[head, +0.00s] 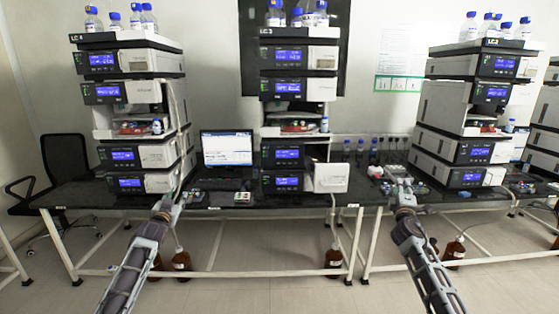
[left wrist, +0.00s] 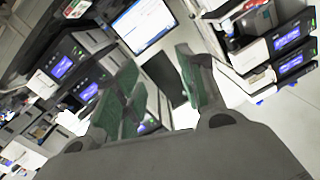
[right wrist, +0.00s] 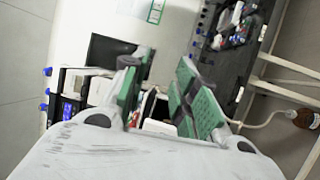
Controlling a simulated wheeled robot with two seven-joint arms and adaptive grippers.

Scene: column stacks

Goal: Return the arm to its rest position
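My left gripper (head: 169,203) hangs in front of the bench edge, left of the laptop (head: 227,148). In the left wrist view its green-padded fingers (left wrist: 163,95) stand apart with nothing between them. My right gripper (head: 399,184) is at the front of the right bench, near the small items by the right column stack. In the right wrist view its green-padded fingers (right wrist: 158,98) are apart and nothing is held between them. Both forearms reach forward from the bottom of the head view.
Black benches (head: 240,199) carry the left stack (head: 128,92), the middle stack (head: 290,87) and the right stack (head: 482,100). A white open drawer (head: 331,178) juts from the middle stack. Brown bottles (head: 334,258) stand on the floor below. An office chair (head: 66,165) is at far left.

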